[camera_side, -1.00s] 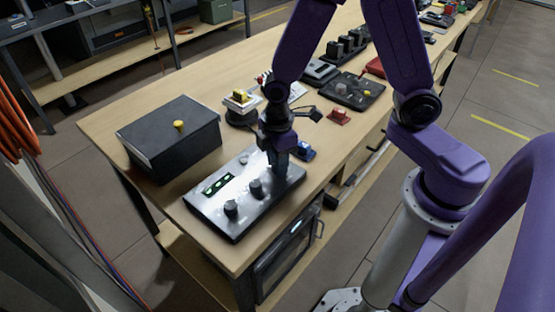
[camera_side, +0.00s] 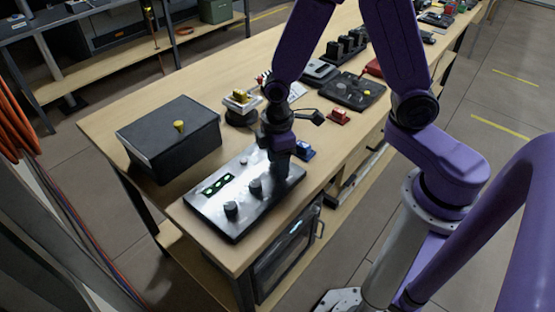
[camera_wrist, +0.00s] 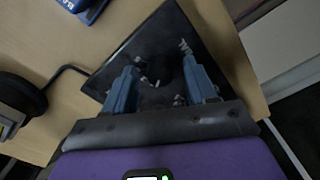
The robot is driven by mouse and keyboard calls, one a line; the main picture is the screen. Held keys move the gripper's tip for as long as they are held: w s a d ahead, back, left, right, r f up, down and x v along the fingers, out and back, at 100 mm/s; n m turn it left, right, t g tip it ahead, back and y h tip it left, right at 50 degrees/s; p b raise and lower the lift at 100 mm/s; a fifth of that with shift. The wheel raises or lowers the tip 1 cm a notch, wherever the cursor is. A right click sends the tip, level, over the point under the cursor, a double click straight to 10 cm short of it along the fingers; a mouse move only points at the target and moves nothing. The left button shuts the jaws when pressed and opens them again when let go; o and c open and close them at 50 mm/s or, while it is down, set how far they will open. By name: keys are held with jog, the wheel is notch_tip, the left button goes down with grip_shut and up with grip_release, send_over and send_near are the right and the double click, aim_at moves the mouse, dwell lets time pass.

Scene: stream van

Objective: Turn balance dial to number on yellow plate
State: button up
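A flat dark control panel (camera_side: 216,210) lies near the front end of the bench. Two black dials stand clear on it, a nearer dial (camera_side: 231,208) and a middle dial (camera_side: 255,187), beside a small display with green marks (camera_side: 217,185). My gripper (camera_side: 281,160) points down over the panel's far right end. In the wrist view, its two blue fingers (camera_wrist: 161,76) are apart, with a dark round dial (camera_wrist: 168,68) between and just beyond them. I cannot tell whether they touch it. I cannot make out a number on a yellow plate.
A black box (camera_side: 168,138) with a yellow knob stands left of the panel. A white device with a yellow top (camera_side: 240,102), a small blue block (camera_side: 305,150) and a red block (camera_side: 339,117) sit behind. The bench's front left corner is clear.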

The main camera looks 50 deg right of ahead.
notch_tip(320, 180, up, 17)
jog(key=shift+r, duration=0.2)
dwell(0.7)
jog(key=s+d+f, duration=0.2)
jog(key=s, duration=0.7)
jog(key=s+d+f, duration=0.2)
jog(key=s+d, duration=0.1)
jog(key=s, duration=0.6)
jog(key=shift+n, duration=0.3)
